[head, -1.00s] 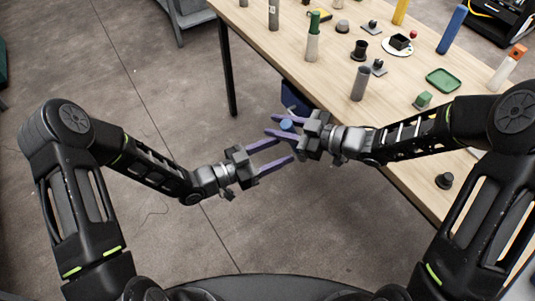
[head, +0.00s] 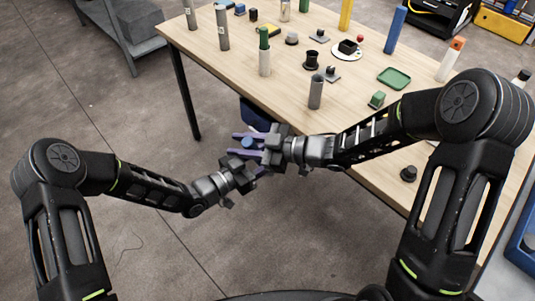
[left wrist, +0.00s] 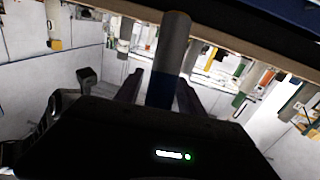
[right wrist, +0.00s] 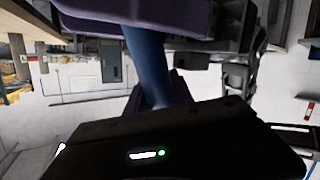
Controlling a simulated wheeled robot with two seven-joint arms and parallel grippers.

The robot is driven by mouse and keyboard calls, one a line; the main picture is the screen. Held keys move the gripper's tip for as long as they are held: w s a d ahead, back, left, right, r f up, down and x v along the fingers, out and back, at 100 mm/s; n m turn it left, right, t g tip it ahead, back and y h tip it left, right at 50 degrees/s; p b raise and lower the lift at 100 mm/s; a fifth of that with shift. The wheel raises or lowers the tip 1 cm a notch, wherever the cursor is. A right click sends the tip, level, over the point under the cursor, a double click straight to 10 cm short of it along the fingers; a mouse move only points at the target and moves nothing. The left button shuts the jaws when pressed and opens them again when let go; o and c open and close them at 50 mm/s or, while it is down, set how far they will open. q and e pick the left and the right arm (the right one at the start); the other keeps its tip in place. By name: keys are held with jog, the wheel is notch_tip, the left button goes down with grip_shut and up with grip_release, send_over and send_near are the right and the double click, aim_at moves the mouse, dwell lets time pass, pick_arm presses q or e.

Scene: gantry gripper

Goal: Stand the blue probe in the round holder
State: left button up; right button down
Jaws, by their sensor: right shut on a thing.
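My right gripper (head: 250,143) is shut on the blue probe (head: 248,142), off the table's front edge; only the probe's blue end shows in the head view. In the right wrist view the blue probe (right wrist: 150,65) runs between the fingers. My left gripper (head: 250,168) is just below, its fingers open and reaching around the probe. The left wrist view shows the probe (left wrist: 170,50), grey with a dark blue part, between these fingers with a gap at the left. A black round flanged cup (head: 311,61) on the table looks like the round holder.
The wooden table (head: 285,95) carries a grey cylinder (head: 316,92), a green-topped cylinder (head: 264,60), a tall blue cylinder (head: 395,30) and a green tray (head: 394,78). A small black round part (head: 408,173) sits near the front edge. Open floor lies left of the table.

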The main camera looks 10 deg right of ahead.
pick_arm(q)
grip_shut()
dwell(0.3)
pick_arm(e)
jog(key=c, duration=1)
grip_release()
jog(key=v, duration=1.2)
jog(key=shift+r, duration=0.1)
jog(key=shift+w, duration=0.15)
